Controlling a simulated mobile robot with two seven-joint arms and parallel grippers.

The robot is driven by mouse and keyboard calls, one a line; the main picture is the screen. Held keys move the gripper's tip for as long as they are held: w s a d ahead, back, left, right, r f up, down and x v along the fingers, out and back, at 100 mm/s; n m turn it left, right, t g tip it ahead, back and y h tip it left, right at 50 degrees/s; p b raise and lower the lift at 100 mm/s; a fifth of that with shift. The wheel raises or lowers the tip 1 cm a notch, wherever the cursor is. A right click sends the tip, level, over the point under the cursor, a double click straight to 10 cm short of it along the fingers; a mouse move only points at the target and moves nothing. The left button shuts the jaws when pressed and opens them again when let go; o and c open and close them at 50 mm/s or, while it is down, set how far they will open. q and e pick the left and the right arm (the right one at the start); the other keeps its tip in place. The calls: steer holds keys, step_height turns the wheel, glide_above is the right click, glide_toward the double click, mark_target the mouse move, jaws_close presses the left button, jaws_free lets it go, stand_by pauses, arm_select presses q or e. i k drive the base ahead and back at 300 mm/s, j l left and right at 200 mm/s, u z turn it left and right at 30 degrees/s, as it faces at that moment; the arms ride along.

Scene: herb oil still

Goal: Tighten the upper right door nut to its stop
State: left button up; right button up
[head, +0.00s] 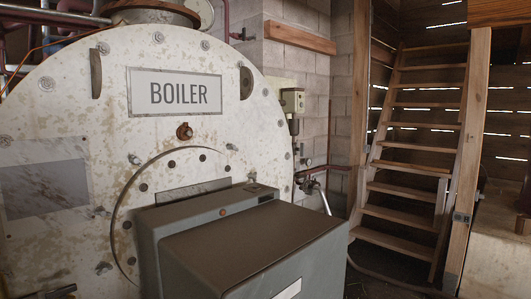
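The boiler (60,110) has a round, pale, rust-stained front with a BOILER plate (175,92) on it. Several small metal nuts or studs stand out around the round burner flange. One, at its upper right (232,147), looks like the upper right door nut, but I cannot be sure. Another sits at the upper left (134,158). They are too small to tell how far they are turned in. Neither of my grippers shows in this view.
A grey burner housing (250,240) juts out from the boiler front, below the upper right nut. Pipes and a valve (312,183) stand to the right of the boiler. A wooden stair (410,170) rises further right. A grey control box (292,100) hangs on the block wall.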

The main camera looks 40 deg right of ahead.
mark_target(232, 147)
steer(key=z, duration=1)
steer(key=i+l+z, duration=0.35)
steer(key=z, duration=0.15)
steer(key=i+l+z, duration=0.15)
steer(key=i+z, duration=0.3)
steer(key=i+l+z, duration=0.15)
steer(key=i+z, duration=0.2)
steer(key=i, duration=0.15)
steer(key=i+z, duration=0.35)
steer(key=i, duration=1.4)
steer(key=i+u, duration=0.4)
steer(key=i+l+u, duration=0.2)
steer(key=i+u, duration=0.4)
steer(key=u, duration=0.25)
steer(key=i+l+u, duration=0.1)
steer(key=u, duration=0.25)
steer(key=i+l+u, duration=0.1)
steer(key=u, duration=0.3)
steer(key=i+l, duration=0.05)
steer(key=i, duration=0.05)
